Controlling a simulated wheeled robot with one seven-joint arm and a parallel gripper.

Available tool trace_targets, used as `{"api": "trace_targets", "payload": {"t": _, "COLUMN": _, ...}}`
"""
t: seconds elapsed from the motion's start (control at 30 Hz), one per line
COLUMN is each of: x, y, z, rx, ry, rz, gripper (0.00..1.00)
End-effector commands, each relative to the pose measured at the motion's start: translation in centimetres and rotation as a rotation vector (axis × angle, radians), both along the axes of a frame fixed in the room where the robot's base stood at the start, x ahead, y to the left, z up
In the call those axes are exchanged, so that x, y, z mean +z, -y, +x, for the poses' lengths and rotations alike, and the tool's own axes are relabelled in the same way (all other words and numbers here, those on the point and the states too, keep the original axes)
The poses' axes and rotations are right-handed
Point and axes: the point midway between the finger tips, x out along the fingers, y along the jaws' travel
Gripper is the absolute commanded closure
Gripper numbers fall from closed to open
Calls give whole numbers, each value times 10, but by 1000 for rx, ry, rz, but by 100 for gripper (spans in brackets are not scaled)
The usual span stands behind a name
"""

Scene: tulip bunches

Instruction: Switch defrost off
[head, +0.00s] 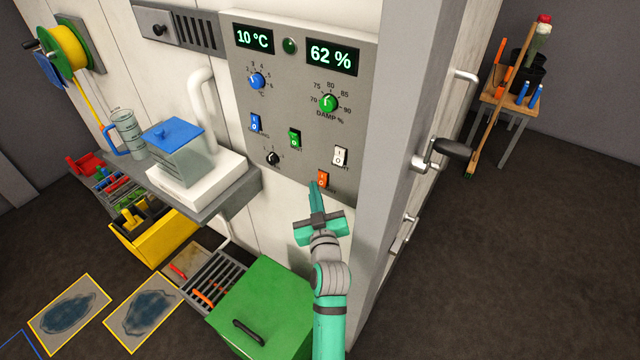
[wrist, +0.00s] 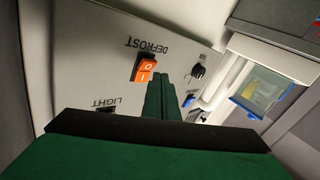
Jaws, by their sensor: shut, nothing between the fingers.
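The defrost switch is an orange rocker marked I and O, low on the grey control panel (head: 300,120). It shows in the head view (head: 322,179) and, beside its DEFROST label, in the wrist view (wrist: 144,68). My green gripper (head: 315,186) is shut and empty, its fingertips just below and left of the switch in the head view. In the wrist view the closed fingers (wrist: 161,92) stand right beside the switch. I cannot tell whether they touch the panel. The rocker's exact tilt is hard to tell.
A white rocker (head: 340,156), a green rocker (head: 295,138) and a black knob (head: 272,158) are close by on the panel. A shelf with a white base (head: 197,180) juts out at left. A green box (head: 262,305) stands below. A door crank (head: 440,152) sticks out at right.

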Motion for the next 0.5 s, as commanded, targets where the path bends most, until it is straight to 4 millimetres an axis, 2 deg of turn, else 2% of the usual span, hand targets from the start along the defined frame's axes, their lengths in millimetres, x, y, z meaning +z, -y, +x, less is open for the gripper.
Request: {"api": "trace_targets", "payload": {"t": 0.5, "x": -3, "y": 5, "z": 6, "rx": 0, "ry": 0, "rz": 0, "gripper": 100}}
